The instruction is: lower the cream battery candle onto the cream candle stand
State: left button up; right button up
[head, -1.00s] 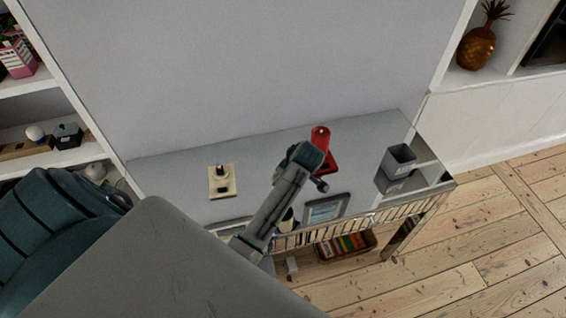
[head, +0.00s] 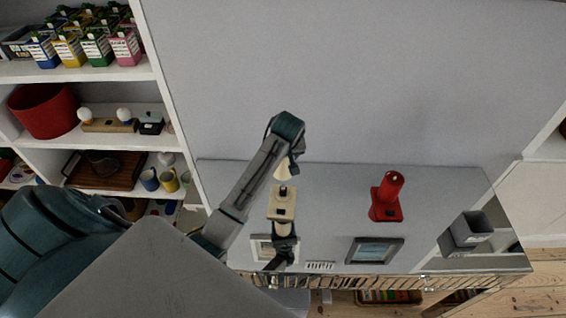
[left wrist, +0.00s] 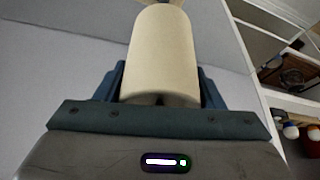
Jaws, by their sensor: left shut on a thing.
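The cream candle stand (head: 282,212) is a square cream base with a dark upright post, on the grey tabletop (head: 335,205). In the head view my left gripper (head: 295,160) is mostly behind my own arm, at the far side of the stand. A cream piece of the candle (head: 284,170) shows beside it, just beyond the stand's post in the picture. Its height above the stand cannot be told. In the left wrist view the cream cylindrical candle (left wrist: 162,50) sits between the jaws, which are shut on it. The stand cannot be made out there. My right gripper is not in view.
A red candle on a red stand (head: 386,197) is to the right, with a picture frame (head: 375,251) nearer. A grey box (head: 467,232) stands at the right end. Another frame (head: 262,247) and a dark object (head: 283,252) are in front of the stand.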

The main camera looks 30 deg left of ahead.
pick_arm(q)
jog(key=shift+f, duration=0.6)
notch_tip(320, 180, down, 4)
jog(key=shift+r+b, duration=0.1)
jog(key=shift+b, duration=0.65)
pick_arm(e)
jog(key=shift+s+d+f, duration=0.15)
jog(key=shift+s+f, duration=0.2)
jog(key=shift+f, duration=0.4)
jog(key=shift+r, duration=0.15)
